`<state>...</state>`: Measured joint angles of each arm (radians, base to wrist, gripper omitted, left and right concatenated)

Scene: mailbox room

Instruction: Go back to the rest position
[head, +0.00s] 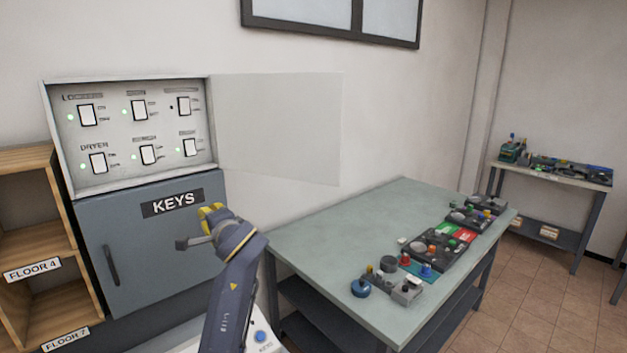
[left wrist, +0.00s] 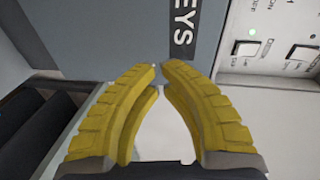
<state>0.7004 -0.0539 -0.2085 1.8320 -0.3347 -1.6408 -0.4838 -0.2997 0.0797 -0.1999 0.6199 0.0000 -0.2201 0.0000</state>
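My left arm rises from the bottom of the head view. Its gripper (head: 208,216) has yellow fingers and is in front of the grey keys cabinet, just below the KEYS label (head: 172,203). In the left wrist view the two yellow fingers (left wrist: 160,68) lean towards each other, with a narrow gap between their tips. Nothing is held between them. The KEYS label also shows in the left wrist view (left wrist: 184,30), beyond the fingertips. My right gripper is in neither view.
A switch panel (head: 140,168) with several white switches sits above the grey cabinet (head: 150,250); a pale translucent cover (head: 280,130) stands out to its right. Wooden shelves (head: 35,240) are at left. A green-topped table (head: 350,235) with several devices is at right. Floor (head: 540,290) is bare beyond it.

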